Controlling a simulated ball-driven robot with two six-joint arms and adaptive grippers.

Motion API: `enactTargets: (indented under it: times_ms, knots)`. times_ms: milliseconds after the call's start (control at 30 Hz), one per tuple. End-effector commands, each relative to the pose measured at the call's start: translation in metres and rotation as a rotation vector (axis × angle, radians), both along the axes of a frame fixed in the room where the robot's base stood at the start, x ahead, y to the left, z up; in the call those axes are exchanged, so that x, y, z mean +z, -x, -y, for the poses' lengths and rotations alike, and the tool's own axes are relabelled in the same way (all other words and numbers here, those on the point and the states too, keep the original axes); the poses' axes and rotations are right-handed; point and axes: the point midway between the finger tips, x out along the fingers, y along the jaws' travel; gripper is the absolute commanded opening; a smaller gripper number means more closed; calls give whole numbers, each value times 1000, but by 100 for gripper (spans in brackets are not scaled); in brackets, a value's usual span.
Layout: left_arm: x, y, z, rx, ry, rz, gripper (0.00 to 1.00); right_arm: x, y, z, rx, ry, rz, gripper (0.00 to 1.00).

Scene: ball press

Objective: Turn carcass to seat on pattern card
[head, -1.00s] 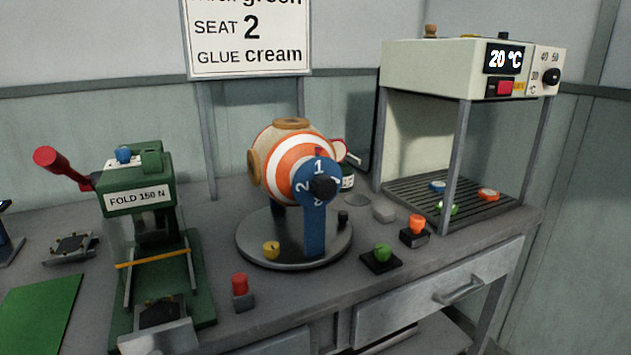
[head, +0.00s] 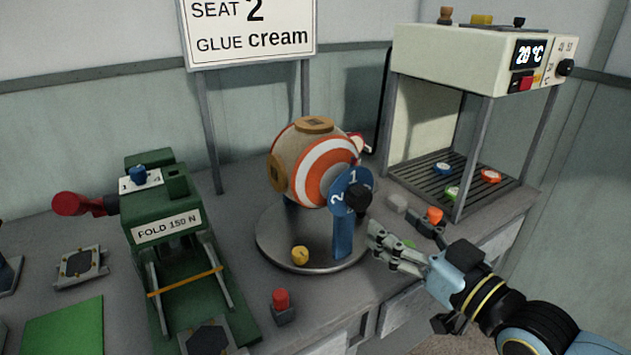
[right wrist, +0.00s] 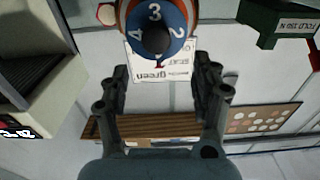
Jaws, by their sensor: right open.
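The carcass (head: 302,178) is a ball with orange and white stripes and tan round seats, held on a round grey turntable (head: 285,262). On its front is a blue numbered dial (head: 338,194) with a black knob (head: 357,197); 1 shows near the top and 2 at the left. In the right wrist view the knob (right wrist: 155,40) is ahead of the fingers. The pattern card (head: 250,50) behind reads "SEAT 2, GLUE cream"; its top is cut off. My right gripper (head: 380,243) is open and empty, right of the dial post and apart from the knob. My left gripper is not in view.
A green press (head: 165,232) marked "FOLD 150 N" stands left. A heater box (head: 470,62) showing 20 °C stands right, over a rack with several coloured discs. A yellow button (head: 300,255) is on the turntable and a red one (head: 281,299) in front.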

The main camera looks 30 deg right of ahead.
Motion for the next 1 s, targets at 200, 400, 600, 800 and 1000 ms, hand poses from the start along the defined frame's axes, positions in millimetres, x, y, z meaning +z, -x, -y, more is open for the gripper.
enactTargets:
  times_ms: [200,400,600,800,1000]
  knots:
    - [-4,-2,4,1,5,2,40,-6,-16,0,-1,4,-17,64]
    - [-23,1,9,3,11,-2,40,-10,-58,-3,-1,4,-15,64]
    - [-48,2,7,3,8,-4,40,-11,-90,-6,-2,3,-19,64]
    - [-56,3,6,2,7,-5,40,-8,-102,-7,-2,5,-21,64]
    - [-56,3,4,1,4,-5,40,-7,-103,-7,-1,5,-22,64]
